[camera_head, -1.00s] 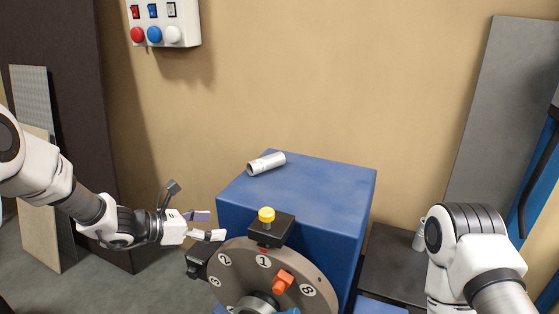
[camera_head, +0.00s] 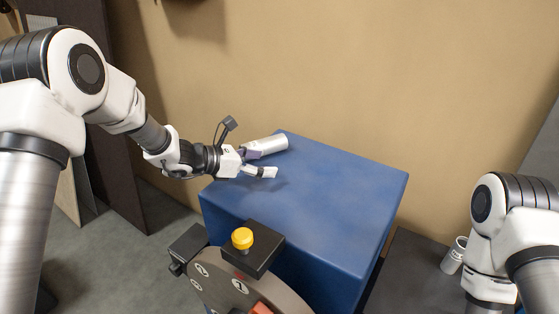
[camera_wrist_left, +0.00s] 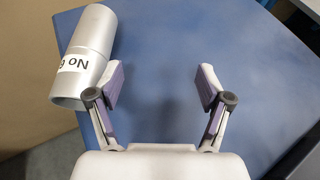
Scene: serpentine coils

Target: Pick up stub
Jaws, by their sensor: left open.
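The stub (camera_head: 267,145) is a silvery-white cylinder lying on its side near the back left of the blue box top. My left gripper (camera_head: 264,162) is open, low over the box top and just in front of the stub. In the left wrist view the stub (camera_wrist_left: 92,42), with a "No" label partly cut off, lies left of the left finger, outside the jaws. The space between the fingertips (camera_wrist_left: 162,88) is empty. My right arm shows at the lower right of the head view; its gripper is out of frame.
The blue box (camera_head: 330,200) has a clear top on the right. In front stands a numbered grey disc (camera_head: 225,285) with a yellow knob (camera_head: 242,238) on a black block. A second silvery cylinder (camera_head: 454,255) stands on a dark surface at right. A tan wall (camera_head: 370,80) rises behind.

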